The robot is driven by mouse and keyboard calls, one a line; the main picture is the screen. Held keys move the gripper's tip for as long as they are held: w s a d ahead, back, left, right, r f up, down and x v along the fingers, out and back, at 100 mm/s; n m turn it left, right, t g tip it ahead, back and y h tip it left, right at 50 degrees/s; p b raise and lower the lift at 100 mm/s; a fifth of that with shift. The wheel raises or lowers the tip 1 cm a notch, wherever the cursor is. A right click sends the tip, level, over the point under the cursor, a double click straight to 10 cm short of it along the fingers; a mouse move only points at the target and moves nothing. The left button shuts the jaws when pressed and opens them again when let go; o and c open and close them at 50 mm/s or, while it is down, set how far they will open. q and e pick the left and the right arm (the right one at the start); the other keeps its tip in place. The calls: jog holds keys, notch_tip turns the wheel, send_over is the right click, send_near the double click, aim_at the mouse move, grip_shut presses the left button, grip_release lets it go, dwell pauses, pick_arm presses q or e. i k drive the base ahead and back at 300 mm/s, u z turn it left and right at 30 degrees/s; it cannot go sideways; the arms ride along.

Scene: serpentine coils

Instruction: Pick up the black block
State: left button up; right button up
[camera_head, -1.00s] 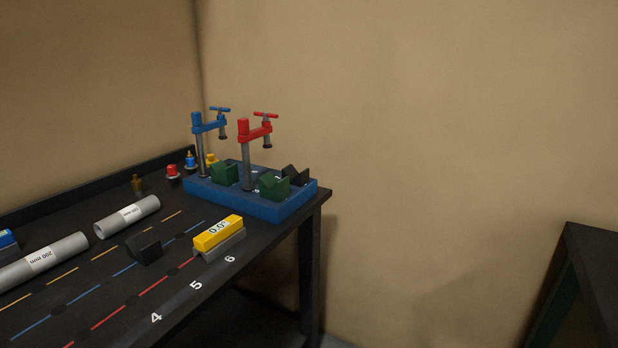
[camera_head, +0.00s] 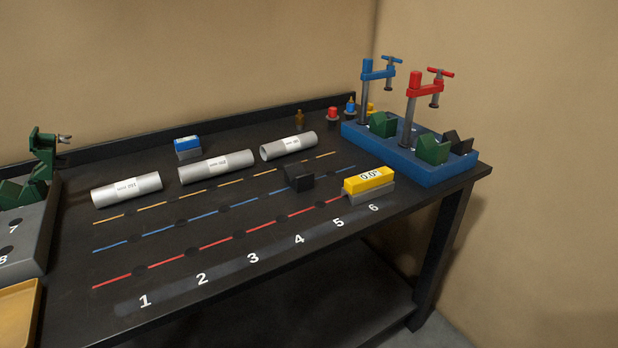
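A small black block (camera_head: 299,177) sits on the dark table, near the right part of the blue line and behind the numbers 4 and 5. It stands left of a yellow level marked 0.0° (camera_head: 369,179) and apart from it. Another black block (camera_head: 457,141) sits at the right end of the blue fixture, beside a green block (camera_head: 432,149). Neither of my grippers shows in the head view.
The dark table (camera_head: 330,235) carries three grey pipes (camera_head: 216,167) and a blue-topped block (camera_head: 187,147) behind the coloured lines. The blue clamp fixture (camera_head: 407,158) stands back right. A grey stand (camera_head: 30,235) and a yellow tray (camera_head: 18,310) are at left. The front middle is clear.

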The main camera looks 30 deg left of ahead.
aim_at(458, 148)
jog(key=z, duration=0.75)
jog(key=i, duration=1)
jog(key=u, duration=1.75)
